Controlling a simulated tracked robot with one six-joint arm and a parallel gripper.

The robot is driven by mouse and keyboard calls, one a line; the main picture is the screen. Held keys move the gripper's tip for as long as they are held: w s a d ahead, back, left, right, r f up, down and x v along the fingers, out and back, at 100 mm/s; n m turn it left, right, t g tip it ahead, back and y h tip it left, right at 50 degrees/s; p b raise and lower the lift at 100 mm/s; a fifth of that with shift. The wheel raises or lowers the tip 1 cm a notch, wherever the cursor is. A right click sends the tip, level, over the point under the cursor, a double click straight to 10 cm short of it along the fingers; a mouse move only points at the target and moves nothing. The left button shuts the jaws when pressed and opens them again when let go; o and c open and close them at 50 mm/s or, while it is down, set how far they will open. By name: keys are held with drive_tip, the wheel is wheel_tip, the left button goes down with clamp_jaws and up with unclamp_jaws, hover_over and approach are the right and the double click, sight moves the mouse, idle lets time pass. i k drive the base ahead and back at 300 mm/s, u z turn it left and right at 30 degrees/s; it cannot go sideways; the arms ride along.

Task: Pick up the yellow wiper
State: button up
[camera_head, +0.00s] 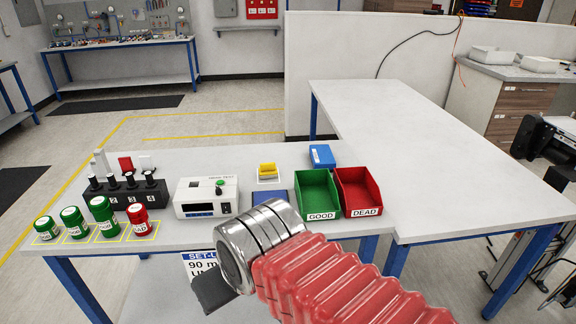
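The yellow wiper (268,169) is a small block lying on a white square (268,180) on the workbench, left of the green bin. My arm, with a silver wrist and red ribbed sleeve, reaches in from the lower right. A dark part of my gripper (212,291) shows below the wrist, in front of the bench's near edge. The gripper is well short of the wiper and apart from it. Most of the gripper is hidden behind the wrist, so its opening does not show.
A green GOOD bin (319,196) and red DEAD bin (358,193) stand right of the wiper, with a blue box (322,156) behind. A white device (206,197), a black numbered rack (124,190) and several capped jars stand left. The right table (430,150) is bare.

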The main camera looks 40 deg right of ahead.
sight(268, 170)
drive_tip(key=z, duration=0.55)
drive_tip(key=i, duration=0.9)
drive_tip(key=z, duration=0.55)
